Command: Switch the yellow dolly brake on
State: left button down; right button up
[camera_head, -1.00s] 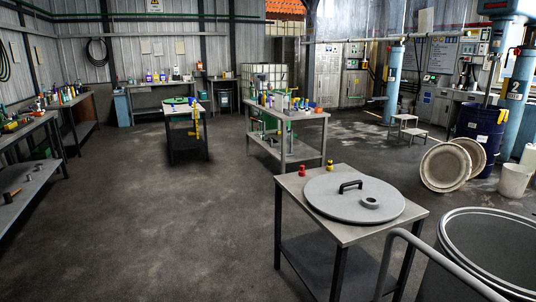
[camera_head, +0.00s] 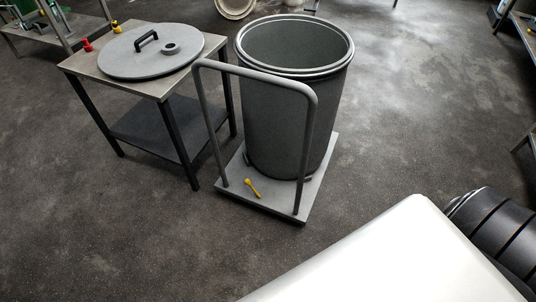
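The yellow brake lever (camera_head: 253,188) lies on the near part of the dolly's flat deck (camera_head: 284,206), at the foot of the push handle. The dolly's grey tube handle (camera_head: 258,76) rises on the near side of a large open dark drum (camera_head: 290,125) that stands on the deck. The lever is small here; I cannot tell whether it is on or off. Neither of my grippers shows in the head view.
A small table (camera_head: 80,64) stands left of the dolly and holds a round grey lid (camera_head: 150,60), a red piece (camera_head: 87,45) and a yellow piece (camera_head: 117,27). My white body and a dark ribbed part of me fill the lower right.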

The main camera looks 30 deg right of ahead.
aim_at(247, 181)
jog(key=z, duration=0.65)
jog(key=i+j+z, duration=0.1)
jog(key=j, duration=0.45)
jog(key=i+j+z, duration=0.15)
jog(key=i+j, duration=0.15)
jog(key=j, duration=0.3)
jog(key=i+j+z, duration=0.1)
jog(key=j, duration=0.5)
jog(key=i+j+z, duration=0.1)
jog(key=j, duration=0.55)
jog(key=i+j+z, duration=0.1)
jog(key=j, duration=0.55)
jog(key=i+j+z, duration=0.15)
jog(key=j, duration=0.45)
